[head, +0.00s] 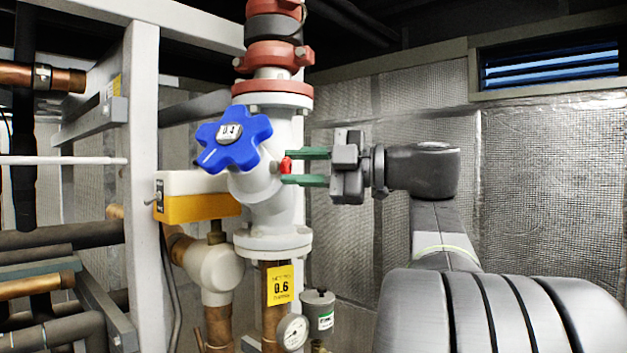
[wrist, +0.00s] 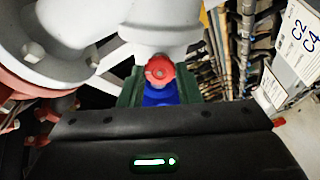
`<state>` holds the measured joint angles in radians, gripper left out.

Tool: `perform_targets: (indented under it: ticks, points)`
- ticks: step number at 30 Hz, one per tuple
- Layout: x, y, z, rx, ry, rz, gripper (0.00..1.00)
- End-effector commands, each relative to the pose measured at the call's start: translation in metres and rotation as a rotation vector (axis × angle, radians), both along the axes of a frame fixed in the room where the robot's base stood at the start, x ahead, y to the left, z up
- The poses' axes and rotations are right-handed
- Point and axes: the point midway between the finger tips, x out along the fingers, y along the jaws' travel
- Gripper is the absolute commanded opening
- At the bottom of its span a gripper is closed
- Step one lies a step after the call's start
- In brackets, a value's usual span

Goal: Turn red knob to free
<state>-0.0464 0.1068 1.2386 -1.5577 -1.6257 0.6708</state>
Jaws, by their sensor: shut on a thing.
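The red knob (head: 286,165) is a small part on the right side of the white valve body (head: 262,188), below and right of the blue handwheel (head: 234,139). My gripper (head: 306,167) reaches in from the right, with one green finger above the knob and one below it. In the wrist view the round red knob (wrist: 159,70) sits between the two green fingers, with blue showing just below it. My gripper is shut on the red knob. The fingers hide part of its sides, and no free mark can be read.
A yellow and white box (head: 197,208) sits left of the valve. A pressure gauge (head: 292,331) and a small canister (head: 318,308) stand below. Copper and dark pipes fill the left side. The foil-covered wall (head: 400,140) is behind my arm.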

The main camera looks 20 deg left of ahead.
Motion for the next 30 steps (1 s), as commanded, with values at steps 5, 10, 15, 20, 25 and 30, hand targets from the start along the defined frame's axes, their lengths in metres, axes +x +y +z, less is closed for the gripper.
perform_targets:
  ticks: [5, 10, 15, 20, 25, 30]
  points:
    - [0.0002, 0.0, -0.0042, 0.016, -0.162, 0.0, 0.07]
    - [0.0005, 0.0001, -0.0041, 0.03, -0.296, 0.0, 0.07]
    - [0.0003, 0.0, -0.0035, 0.04, -0.401, 0.0, 0.07]
    - [0.0001, 0.0001, -0.0027, 0.047, -0.469, 0.001, 0.07]
    - [0.0002, 0.0001, -0.0022, 0.051, -0.507, 0.001, 0.07]
    - [0.0002, 0.0001, -0.0017, 0.052, -0.52, 0.001, 0.07]
